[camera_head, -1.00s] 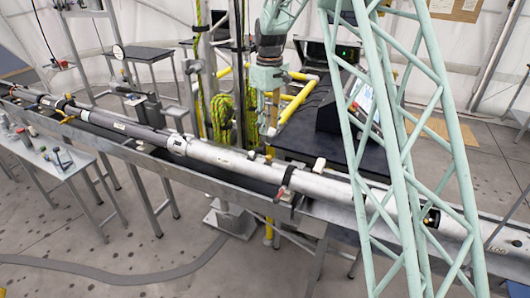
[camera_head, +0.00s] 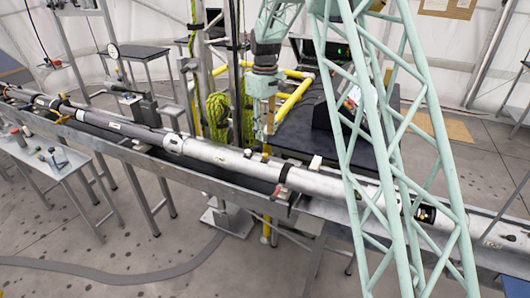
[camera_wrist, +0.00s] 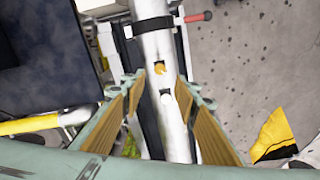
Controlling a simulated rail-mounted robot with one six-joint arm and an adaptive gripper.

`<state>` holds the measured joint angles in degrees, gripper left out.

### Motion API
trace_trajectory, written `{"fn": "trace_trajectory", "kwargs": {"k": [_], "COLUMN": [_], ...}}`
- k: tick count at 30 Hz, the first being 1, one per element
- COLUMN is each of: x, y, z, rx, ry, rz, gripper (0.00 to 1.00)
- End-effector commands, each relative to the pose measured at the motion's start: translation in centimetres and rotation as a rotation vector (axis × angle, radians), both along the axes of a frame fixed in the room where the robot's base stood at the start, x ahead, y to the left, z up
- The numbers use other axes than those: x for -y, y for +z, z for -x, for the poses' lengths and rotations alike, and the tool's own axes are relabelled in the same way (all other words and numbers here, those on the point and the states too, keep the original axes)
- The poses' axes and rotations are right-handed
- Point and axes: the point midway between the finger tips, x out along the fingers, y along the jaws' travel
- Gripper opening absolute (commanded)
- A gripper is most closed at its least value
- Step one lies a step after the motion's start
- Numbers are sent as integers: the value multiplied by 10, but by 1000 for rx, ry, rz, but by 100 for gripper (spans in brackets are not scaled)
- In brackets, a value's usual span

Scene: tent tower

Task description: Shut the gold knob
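The gold knob (camera_wrist: 159,68) is a small round piece on the pale metal tube (camera_wrist: 152,45) in the wrist view. It lies beyond the fingertips, between their lines. A dark square opening (camera_wrist: 166,92) is beside it on the tube. My gripper (camera_wrist: 158,88) is open, its two wood-coloured finger pads on either side of the tube with nothing held. In the head view my gripper (camera_head: 264,122) hangs over the tube (camera_head: 225,156) near its middle. A small gold-brown spot (camera_head: 265,150) shows there, likely the knob. Its exact setting is too small to tell.
A black strap (camera_wrist: 153,25) circles the tube beyond the knob, with a red-tipped lever (camera_wrist: 198,17) beside it. Yellow pipes (camera_head: 292,100) and a dark table (camera_head: 310,135) stand behind the tube. A side table (camera_head: 50,165) holds small parts at left.

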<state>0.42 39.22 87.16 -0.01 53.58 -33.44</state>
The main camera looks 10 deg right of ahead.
Motion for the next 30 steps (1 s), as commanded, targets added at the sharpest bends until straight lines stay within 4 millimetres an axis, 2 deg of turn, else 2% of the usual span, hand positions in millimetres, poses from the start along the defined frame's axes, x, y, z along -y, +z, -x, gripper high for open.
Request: {"fn": "trace_trajectory", "kwargs": {"k": [18, 24, 30], "x": [0, 0, 0], "y": [-81, -96, -102], "z": [1, 0, 0], "rx": [-2, -1, -1], "ry": [0, 0, 0], "rz": [0, 0, 1], "gripper": [29, 29, 29]}}
